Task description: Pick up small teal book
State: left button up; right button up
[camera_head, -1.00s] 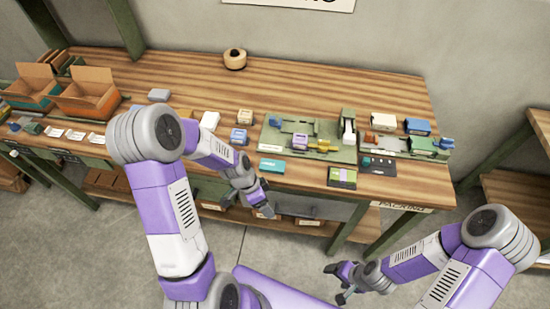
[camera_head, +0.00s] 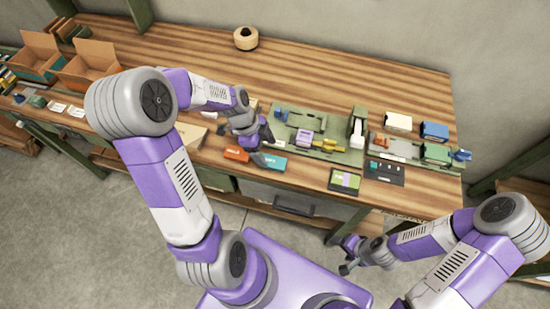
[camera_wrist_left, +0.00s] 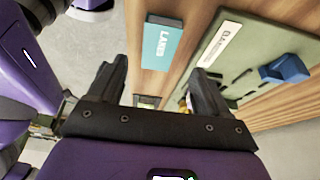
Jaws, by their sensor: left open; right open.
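The small teal book (camera_head: 273,162) lies flat near the table's front edge in the head view. In the left wrist view it (camera_wrist_left: 163,42) shows beyond the fingertips, with white lettering along it. My left gripper (camera_head: 258,143) is over the table, just behind and left of the teal book in the head view. Its two fingers (camera_wrist_left: 158,76) are spread apart with nothing between them, and the book is apart from them. My right gripper (camera_head: 347,262) is open and empty, in front of the table at the lower right.
An orange book (camera_head: 236,154) lies just left of the teal one. A green board (camera_head: 317,152) with small items is behind to the right. A black-and-green booklet (camera_head: 345,181) and a dark card (camera_head: 384,173) lie farther right. The table's back middle is mostly clear.

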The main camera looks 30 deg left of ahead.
aim_at(273, 162)
pick_arm(q)
jog(key=x, duration=0.5)
jog(key=shift+s+f, duration=0.1)
jog(key=shift+f, duration=0.1)
jog(key=shift+c, duration=0.4)
jog(key=c, duration=1.1)
jog(key=shift+o, duration=0.2)
